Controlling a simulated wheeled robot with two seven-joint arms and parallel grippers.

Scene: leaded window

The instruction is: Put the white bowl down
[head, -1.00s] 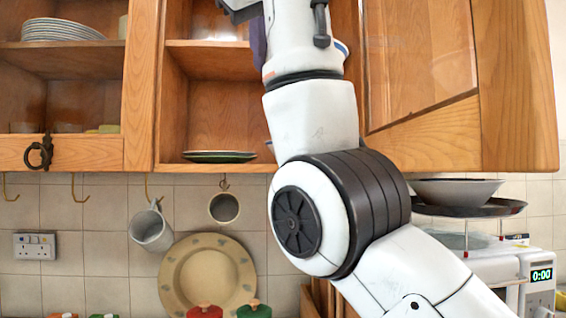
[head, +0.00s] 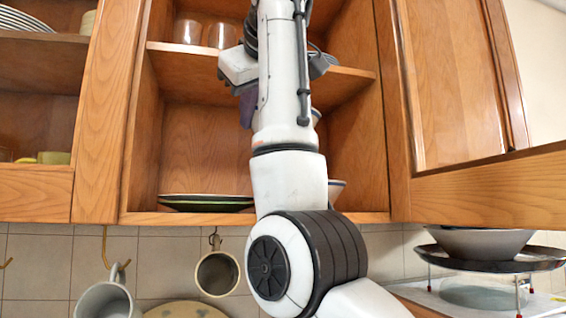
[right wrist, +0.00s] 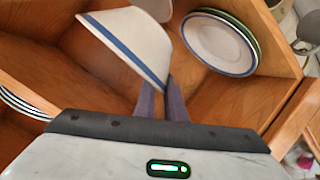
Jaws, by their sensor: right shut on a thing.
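The white bowl (right wrist: 128,42), with a blue band near its rim, is held between the dark purple fingers of my right gripper (right wrist: 162,100) in the right wrist view. In the head view my right gripper (head: 247,108) is at the open middle cabinet, just below the upper shelf's level. My arm hides most of the bowl there; a small blue-edged part (head: 316,115) shows at the arm's right. I cannot tell whether the bowl touches the shelf. My left gripper is not in view.
Stacked plates (head: 205,203) lie on the cabinet's bottom shelf at left; the wrist view shows them too (right wrist: 218,45). Another pale bowl (head: 335,190) is partly behind my arm at right. Glasses (head: 187,30) stand on the upper shelf. An open door (head: 490,190) projects at right.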

